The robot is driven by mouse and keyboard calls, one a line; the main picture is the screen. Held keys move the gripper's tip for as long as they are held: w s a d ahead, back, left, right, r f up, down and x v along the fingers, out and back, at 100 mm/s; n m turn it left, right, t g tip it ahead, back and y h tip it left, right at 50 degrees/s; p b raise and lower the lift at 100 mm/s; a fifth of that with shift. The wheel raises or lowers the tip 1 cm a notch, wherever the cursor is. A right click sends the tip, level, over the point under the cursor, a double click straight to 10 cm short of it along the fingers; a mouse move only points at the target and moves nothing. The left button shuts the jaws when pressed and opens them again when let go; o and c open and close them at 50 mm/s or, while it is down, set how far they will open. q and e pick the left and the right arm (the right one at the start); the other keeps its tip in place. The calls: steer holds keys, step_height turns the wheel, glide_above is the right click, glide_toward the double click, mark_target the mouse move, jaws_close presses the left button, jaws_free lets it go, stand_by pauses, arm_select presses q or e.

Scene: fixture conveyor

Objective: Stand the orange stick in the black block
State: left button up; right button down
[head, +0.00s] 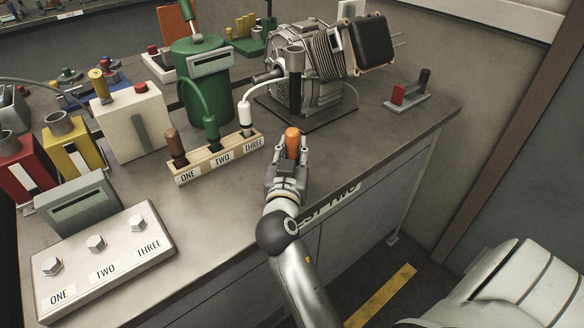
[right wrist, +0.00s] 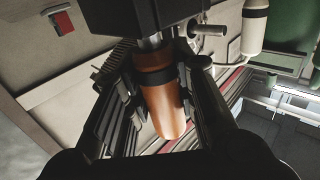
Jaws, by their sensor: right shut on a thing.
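The orange stick (head: 292,140) stands roughly upright in my right gripper (head: 287,170), near the front edge of the bench. In the right wrist view the orange stick (right wrist: 165,105) lies between the two dark fingers of my right gripper (right wrist: 160,90), with a dark band and a metal end. That end meets or overlaps a black blocky shape (right wrist: 130,15) at the top; I cannot tell whether it is inside it. In the head view a dark upright piece (head: 295,95) stands just behind the stick, before the engine; I cannot tell whether it is the black block. My left gripper is not in view.
A wooden rack (head: 213,160) labelled ONE, TWO, THREE stands left of my right gripper, beside a green canister (head: 203,75). The metal engine (head: 325,85) is behind. A red-and-black switch (head: 407,97) stands right. Bare bench lies between switch and gripper.

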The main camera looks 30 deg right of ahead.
steer(key=shift+a, duration=0.1)
steer(key=c, duration=1.1)
jaws_free()
